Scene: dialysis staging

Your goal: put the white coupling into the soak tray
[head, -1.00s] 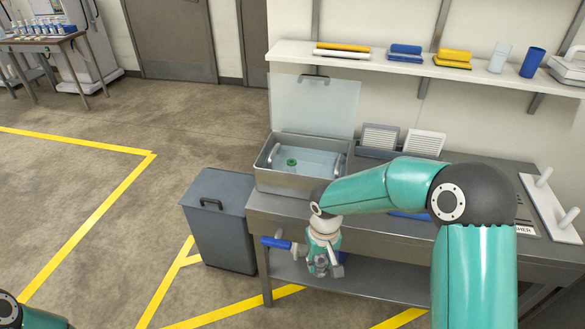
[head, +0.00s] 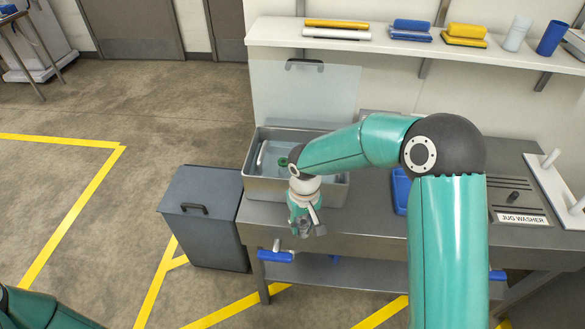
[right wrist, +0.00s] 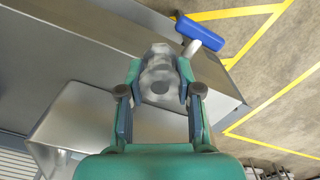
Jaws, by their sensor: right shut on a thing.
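A grey-white coupling (right wrist: 160,75) sits between the fingers of my right gripper in the right wrist view. My right gripper (head: 305,228) is shut on it, in front of the bench's front edge and below the soak tray's rim in the head view. The soak tray (head: 262,190) is an open steel basin at the bench's left end, with its clear lid (head: 305,95) raised behind it. A green item (head: 283,162) lies inside it. My right forearm hides the basin's right part. My left gripper is out of view.
A dark lidded bin (head: 205,225) stands left of the bench. Blue handles (head: 275,256) stick out at the bench front. A blue tray (head: 400,190) lies on the bench, partly behind my arm. A wall shelf (head: 390,48) above holds rolls, cloths and cups.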

